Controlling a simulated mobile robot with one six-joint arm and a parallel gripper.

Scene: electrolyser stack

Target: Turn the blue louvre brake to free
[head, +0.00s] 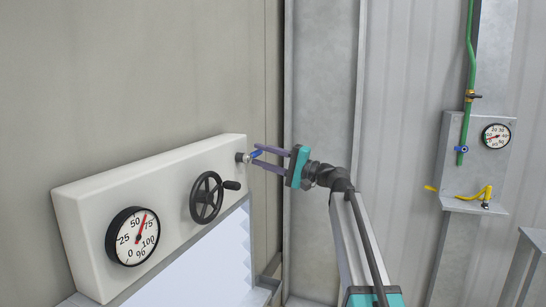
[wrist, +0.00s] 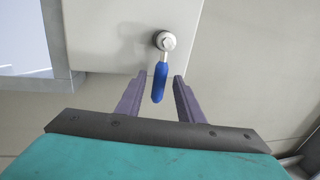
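The blue louvre brake is a small lever with a blue handle (wrist: 159,82) on a round silver pivot (wrist: 165,41). In the head view the lever (head: 256,154) is at the right end of the pale panel box (head: 160,205). In the wrist view its handle points down from the pivot, between the two fingers. My gripper (wrist: 158,78) is open, with purple fingers on either side of the handle and gaps showing on both sides. In the head view my gripper (head: 258,158) reaches the lever from the right. Nothing is hidden at the handle in the wrist view.
A black handwheel (head: 206,197) with a side knob and a round dial gauge (head: 132,236) are on the same box, left of the lever. At the right stand a green pipe (head: 470,50), a second gauge (head: 496,136) and a yellow lever (head: 470,194) on a wall bracket.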

